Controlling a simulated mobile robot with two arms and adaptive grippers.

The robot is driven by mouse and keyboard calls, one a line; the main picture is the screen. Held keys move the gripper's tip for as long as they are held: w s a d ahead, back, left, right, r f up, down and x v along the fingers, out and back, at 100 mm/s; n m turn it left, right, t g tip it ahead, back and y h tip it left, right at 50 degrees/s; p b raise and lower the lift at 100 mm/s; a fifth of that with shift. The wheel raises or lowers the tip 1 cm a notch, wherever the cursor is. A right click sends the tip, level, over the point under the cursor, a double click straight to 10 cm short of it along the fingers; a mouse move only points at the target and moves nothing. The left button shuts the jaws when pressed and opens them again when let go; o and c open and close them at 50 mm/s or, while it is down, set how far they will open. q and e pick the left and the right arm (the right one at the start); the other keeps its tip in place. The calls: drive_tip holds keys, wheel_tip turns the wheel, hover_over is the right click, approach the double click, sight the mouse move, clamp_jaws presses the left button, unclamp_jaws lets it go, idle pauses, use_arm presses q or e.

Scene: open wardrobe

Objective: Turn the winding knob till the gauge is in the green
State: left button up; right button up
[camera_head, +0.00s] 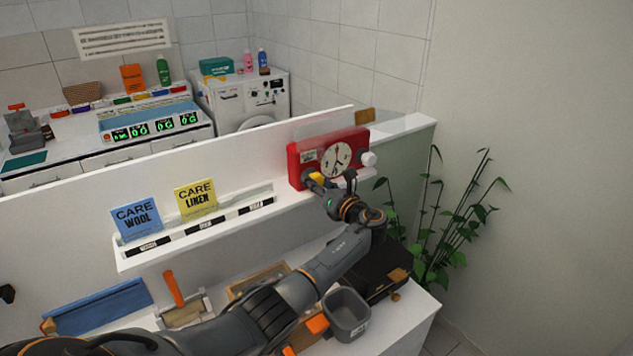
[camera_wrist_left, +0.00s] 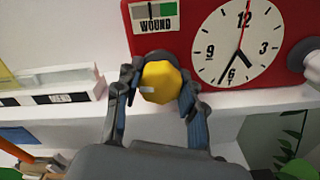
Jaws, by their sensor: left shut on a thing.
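The red clock box (camera_head: 358,140) stands on a white ledge. Its white dial (camera_head: 337,160) shows black hands, also in the left wrist view (camera_wrist_left: 238,46). The gauge (camera_wrist_left: 155,18), labelled WOUND, is at the box's upper left in that view. Its green part is on the right, and a thin dark needle stands near its middle, beside the green. The yellow winding knob (camera_wrist_left: 160,82) sits below the gauge. My left gripper (camera_head: 322,182) is shut on this knob, one finger on each side (camera_wrist_left: 158,88). My right gripper is not in view.
A white round knob (camera_head: 368,159) sticks out at the box's right side. Blue and yellow care cards (camera_head: 196,199) stand in a rack to the left. A grey bin (camera_head: 346,314) is below my left arm. A leafy plant (camera_head: 450,225) stands at right.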

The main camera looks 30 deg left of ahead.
use_arm(q)
drive_tip(key=o, duration=1.2)
drive_tip(key=shift+a, duration=0.1)
drive_tip(key=v, duration=1.2)
drive_tip(key=shift+w, duration=0.1)
